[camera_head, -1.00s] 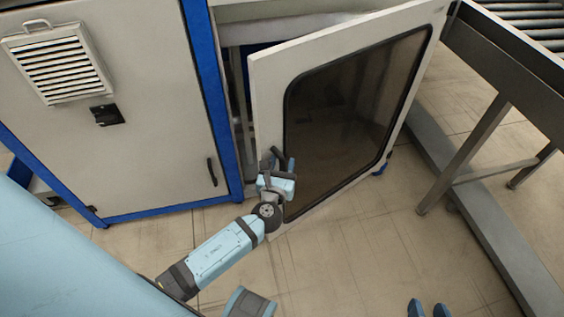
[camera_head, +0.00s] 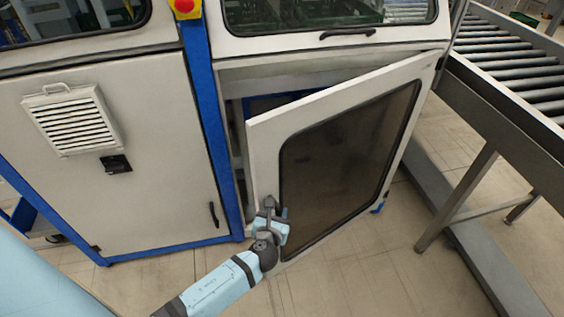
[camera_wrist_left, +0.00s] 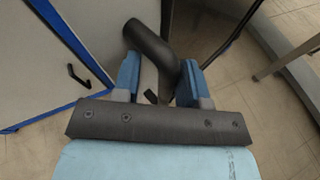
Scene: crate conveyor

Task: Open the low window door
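The low window door (camera_head: 264,160) has a pale frame and a dark pane (camera_head: 345,155). It stands partly open, swung out from the machine, with its hinge side at the right. My left gripper (camera_head: 272,212) is at the door's free left edge, by the dark handle. In the left wrist view, the curved dark handle (camera_wrist_left: 152,45) passes between the fingers of my left gripper (camera_wrist_left: 160,82). The fingers are apart, with a gap beside the left one; the handle lies close to the right one, and contact is unclear. My right gripper is not in view.
A closed panel (camera_head: 165,190) with a vent and small handle stands left of a blue post (camera_head: 205,100). A roller conveyor (camera_head: 510,70) on grey legs stands at the right, near the door's hinge side. Open floor (camera_head: 360,275) lies in front.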

